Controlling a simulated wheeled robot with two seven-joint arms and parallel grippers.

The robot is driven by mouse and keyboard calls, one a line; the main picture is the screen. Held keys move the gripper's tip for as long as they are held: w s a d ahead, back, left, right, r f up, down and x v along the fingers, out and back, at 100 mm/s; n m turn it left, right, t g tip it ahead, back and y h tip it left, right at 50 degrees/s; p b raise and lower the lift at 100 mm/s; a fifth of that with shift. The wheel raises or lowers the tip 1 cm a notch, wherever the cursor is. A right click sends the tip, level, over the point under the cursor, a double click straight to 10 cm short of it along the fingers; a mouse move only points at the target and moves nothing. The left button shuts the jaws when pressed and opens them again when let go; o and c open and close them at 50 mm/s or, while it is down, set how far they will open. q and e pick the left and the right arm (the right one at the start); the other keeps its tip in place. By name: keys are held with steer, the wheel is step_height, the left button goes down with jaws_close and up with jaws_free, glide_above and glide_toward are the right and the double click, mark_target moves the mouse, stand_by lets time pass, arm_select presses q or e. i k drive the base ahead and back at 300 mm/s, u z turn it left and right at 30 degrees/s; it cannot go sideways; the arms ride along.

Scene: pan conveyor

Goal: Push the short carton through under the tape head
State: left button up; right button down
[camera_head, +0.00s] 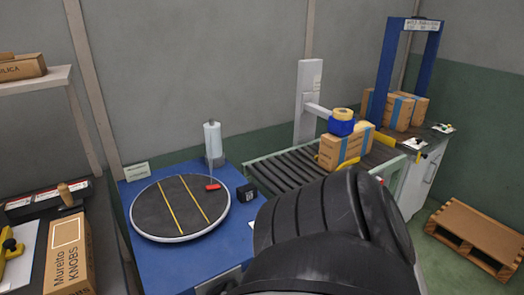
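A brown carton with a blue tape strip (331,154) sits on the roller conveyor (272,172), directly below the tape head (341,127). The tape head is a blue block with yellow tape rolls, held out on a white post (307,95). I cannot tell whether it touches the carton's top. Yellow pieces show beside the carton at its lower edge and to its right. A large black link of my own arm fills the lower middle and hides the conveyor's near side. Neither of my grippers is in view.
Several blue-taped cartons (398,113) stand by the blue frame (431,60) beyond. A round turntable (160,204) with a red item (213,187) is on the blue table. A Murelto Knobs carton (69,262) stands at lower left. A wooden pallet (478,231) lies on the floor at right.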

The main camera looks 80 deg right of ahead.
mark_target(335, 150)
steer(key=k, duration=1.3)
steer(key=z, duration=1.6)
steer(key=i, duration=0.5)
steer(key=u, duration=0.05)
